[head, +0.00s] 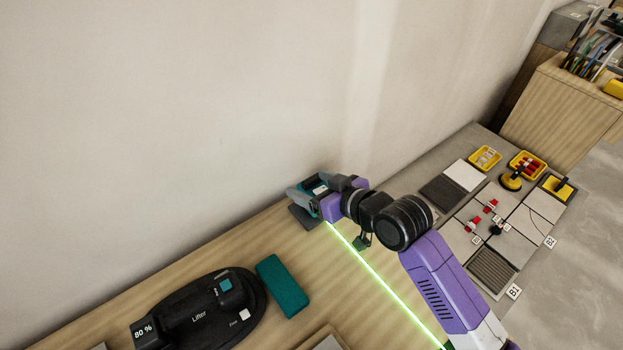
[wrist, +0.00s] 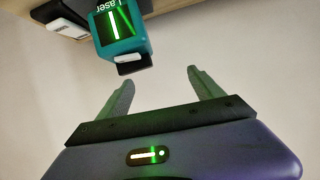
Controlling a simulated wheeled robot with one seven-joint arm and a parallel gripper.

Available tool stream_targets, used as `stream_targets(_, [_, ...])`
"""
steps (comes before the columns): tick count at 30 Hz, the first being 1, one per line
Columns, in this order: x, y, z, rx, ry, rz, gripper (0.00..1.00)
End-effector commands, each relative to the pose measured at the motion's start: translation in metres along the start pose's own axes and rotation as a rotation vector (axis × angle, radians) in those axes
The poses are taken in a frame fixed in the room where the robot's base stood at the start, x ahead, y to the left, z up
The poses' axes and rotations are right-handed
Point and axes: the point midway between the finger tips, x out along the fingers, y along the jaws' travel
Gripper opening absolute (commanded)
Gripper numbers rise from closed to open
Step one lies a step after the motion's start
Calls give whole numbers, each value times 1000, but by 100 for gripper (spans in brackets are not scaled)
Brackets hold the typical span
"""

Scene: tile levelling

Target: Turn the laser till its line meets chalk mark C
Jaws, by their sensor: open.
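The laser (wrist: 122,38) is a teal box with a dark face marked "Laser". In the wrist view it appears upside down, beyond and left of my open fingers. My gripper (wrist: 161,76) has nothing between its fingers. In the head view the laser (head: 318,187) is at the bench's far edge by the wall, partly hidden by my purple gripper and wrist. I cannot make out chalk mark C or any other chalk mark.
A black lifter (head: 200,318) showing "80 %" and a teal block (head: 283,286) lie on the wooden bench (head: 160,270). The pale wall (head: 200,110) stands close behind the laser.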

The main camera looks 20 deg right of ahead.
Motion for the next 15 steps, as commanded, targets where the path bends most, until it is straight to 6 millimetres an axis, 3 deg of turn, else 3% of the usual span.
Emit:
stream_targets(1, [-4,10,5,-8,12,21,76])
stream_targets(6, [-16,27,13,-44,50,61,76])
stream_targets(15, [-18,32,14,-64,68,77,76])
